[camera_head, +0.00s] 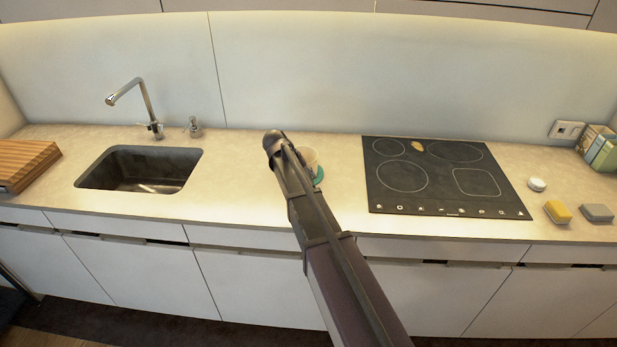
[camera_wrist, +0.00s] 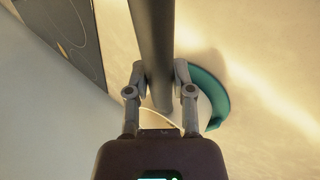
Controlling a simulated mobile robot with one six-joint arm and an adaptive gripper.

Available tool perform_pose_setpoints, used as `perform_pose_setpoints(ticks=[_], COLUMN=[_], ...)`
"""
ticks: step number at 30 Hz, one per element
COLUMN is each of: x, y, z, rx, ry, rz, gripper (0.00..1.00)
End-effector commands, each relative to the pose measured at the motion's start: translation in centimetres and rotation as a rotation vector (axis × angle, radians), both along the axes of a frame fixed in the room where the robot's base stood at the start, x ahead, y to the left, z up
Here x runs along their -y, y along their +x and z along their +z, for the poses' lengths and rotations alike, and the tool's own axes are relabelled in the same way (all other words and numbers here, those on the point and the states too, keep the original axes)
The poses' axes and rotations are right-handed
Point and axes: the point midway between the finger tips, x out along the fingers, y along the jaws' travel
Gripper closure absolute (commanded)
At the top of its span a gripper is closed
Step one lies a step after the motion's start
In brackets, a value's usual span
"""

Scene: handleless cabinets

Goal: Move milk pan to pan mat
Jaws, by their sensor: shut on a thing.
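The milk pan shows in the head view as a pale rim (camera_head: 309,155) just right of my arm, which hides most of it. In the wrist view its grey handle (camera_wrist: 152,35) runs down between the fingers, and part of its pale body (camera_wrist: 204,108) shows at the right finger. My gripper (camera_wrist: 161,80) is shut on the handle. The teal pan mat (camera_wrist: 216,98) shows as a curved edge beside and under the pan; it also shows in the head view (camera_head: 319,175). I cannot tell whether the pan touches the mat.
The black hob (camera_head: 430,180) lies to the right, with a small yellow thing on it. The sink (camera_head: 140,170) and tap (camera_head: 148,105) are to the left, beyond bare counter. Two sponges (camera_head: 558,211) and a white round thing (camera_head: 536,184) lie right of the hob.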

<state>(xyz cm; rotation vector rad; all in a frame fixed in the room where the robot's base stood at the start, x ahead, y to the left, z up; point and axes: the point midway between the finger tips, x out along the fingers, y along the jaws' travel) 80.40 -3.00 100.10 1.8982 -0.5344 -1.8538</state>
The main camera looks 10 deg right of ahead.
Motion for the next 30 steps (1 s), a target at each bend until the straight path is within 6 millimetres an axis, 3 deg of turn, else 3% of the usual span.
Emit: perform_pose_setpoints(ticks=[21,22,25,26,30], x=[0.11,0.11,0.10,0.10,0.09], y=[0.01,0.01,0.01,0.01,0.00], z=[-0.42,-0.42,-0.42,-0.42,-0.43], rx=[0.001,0.001,0.001,0.001,0.001], ry=[-0.001,-0.001,-0.001,-0.001,0.000], rz=[-0.001,-0.001,-0.001,-0.001,-0.001], gripper=[1.00,0.66,0.37,0.29,0.29])
